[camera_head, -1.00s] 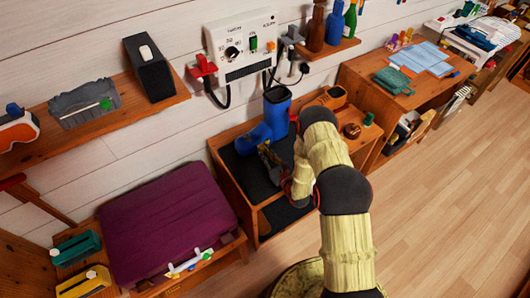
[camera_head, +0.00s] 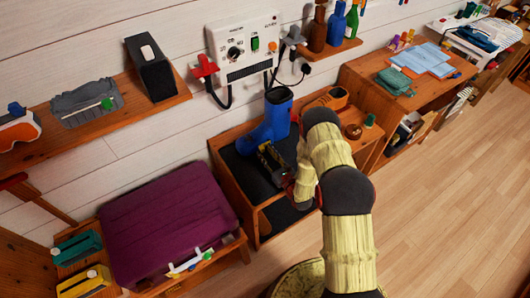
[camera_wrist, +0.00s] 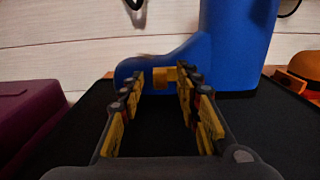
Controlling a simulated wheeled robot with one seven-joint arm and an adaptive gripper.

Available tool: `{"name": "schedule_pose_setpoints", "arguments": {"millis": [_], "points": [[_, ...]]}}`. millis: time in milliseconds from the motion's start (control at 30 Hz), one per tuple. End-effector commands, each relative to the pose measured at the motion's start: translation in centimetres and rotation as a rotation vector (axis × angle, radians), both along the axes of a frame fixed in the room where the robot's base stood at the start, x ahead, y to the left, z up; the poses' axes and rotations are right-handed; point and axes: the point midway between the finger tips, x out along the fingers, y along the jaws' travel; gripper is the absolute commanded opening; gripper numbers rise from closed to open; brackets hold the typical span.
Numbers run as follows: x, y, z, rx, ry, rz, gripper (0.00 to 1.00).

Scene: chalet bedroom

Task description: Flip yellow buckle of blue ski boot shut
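The blue ski boot (camera_head: 275,117) stands on the dark top of a low wooden bench (camera_head: 238,186), with its toe toward the left. In the wrist view the boot's tall shaft (camera_wrist: 237,45) rises at the right and its foot lies low at the centre. The yellow buckle (camera_wrist: 161,77) shows as a small block on the foot's near side. My gripper (camera_head: 270,158) is at the near side of the boot. In the wrist view its two yellow-padded fingers are apart, with the buckle seen between their tips. Whether they touch the boot or buckle I cannot tell.
A purple cushion-like block (camera_head: 168,222) lies left of the bench. An orange-brown object (camera_wrist: 302,69) stands right of the boot. A white control box (camera_head: 246,47) with hanging cables is on the wall above. Wooden floor is clear at the right.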

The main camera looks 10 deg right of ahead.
Motion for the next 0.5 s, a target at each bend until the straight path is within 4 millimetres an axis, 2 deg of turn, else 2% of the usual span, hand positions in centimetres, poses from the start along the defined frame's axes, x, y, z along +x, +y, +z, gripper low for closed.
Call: {"name": "schedule_pose_setpoints", "arguments": {"millis": [300, 500], "points": [[-5.9, -1.9, -0.1, 0.001, 0.003, -0.004, 0.33], [-8.9, -2.9, 0.0, 0.000, 0.000, -0.003, 0.33]]}}
